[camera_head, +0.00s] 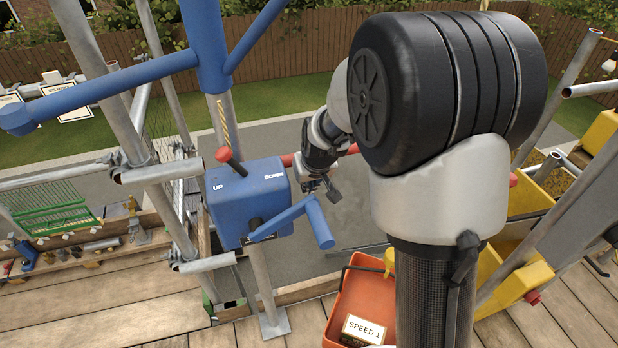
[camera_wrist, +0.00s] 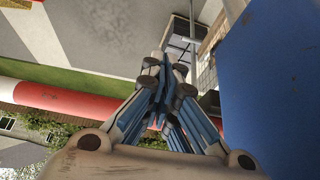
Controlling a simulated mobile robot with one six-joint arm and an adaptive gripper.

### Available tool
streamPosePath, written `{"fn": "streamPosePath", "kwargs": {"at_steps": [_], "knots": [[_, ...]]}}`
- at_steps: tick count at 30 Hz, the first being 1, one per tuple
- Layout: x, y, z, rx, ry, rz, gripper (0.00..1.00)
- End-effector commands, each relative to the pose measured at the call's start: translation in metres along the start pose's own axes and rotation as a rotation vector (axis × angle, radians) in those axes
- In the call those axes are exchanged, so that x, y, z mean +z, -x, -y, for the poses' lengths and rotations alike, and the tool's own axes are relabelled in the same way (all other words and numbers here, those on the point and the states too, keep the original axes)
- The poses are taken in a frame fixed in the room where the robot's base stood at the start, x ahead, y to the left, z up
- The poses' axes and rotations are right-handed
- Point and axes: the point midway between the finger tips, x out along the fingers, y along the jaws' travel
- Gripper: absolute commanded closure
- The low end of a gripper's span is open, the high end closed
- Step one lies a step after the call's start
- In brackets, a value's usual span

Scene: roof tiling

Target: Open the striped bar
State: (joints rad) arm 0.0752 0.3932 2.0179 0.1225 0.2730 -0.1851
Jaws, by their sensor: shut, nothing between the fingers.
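The striped red and white bar (camera_wrist: 45,97) crosses the wrist view from the left and passes behind my gripper's fingers. In the head view a red piece of the bar (camera_head: 287,160) shows just right of the blue box, and my arm hides much of its length. My gripper (camera_wrist: 168,88) is shut and empty, with its fingers in front of the bar in the wrist view. In the head view my gripper (camera_head: 333,192) points down beside the blue box. I cannot tell whether it touches the bar.
The blue box (camera_head: 235,205) marked UP and DOWN carries a red-knobbed lever and a blue crank (camera_head: 290,220). Scaffold poles (camera_head: 105,75) stand at the left. An orange bucket (camera_head: 355,300) labelled SPEED 1 is below. Grey ground lies beyond the wooden deck (camera_head: 110,310).

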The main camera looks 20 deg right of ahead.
Motion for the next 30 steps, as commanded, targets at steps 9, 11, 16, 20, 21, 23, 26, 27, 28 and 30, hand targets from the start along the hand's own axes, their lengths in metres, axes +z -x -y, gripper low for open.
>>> {"fn": "streamPosePath", "kwargs": {"at_steps": [9,11,16,20,21,23,26,27,28,30], "knots": [[-0.036,-0.008,0.000,-0.001,0.001,-0.001,1.00],[-0.038,-0.008,0.000,0.000,0.001,-0.001,1.00],[-0.039,-0.008,0.000,-0.001,0.000,-0.001,1.00],[-0.039,-0.008,0.000,-0.001,0.000,0.000,1.00],[-0.039,-0.008,0.000,0.000,0.000,0.000,1.00],[-0.040,-0.008,0.001,0.000,-0.001,0.000,1.00],[-0.045,-0.010,0.001,0.005,-0.009,0.001,1.00],[-0.049,-0.012,0.002,0.008,-0.015,0.001,1.00],[-0.053,-0.013,0.002,0.010,-0.021,0.001,1.00],[-0.063,-0.017,0.004,0.019,-0.039,0.001,1.00]]}}
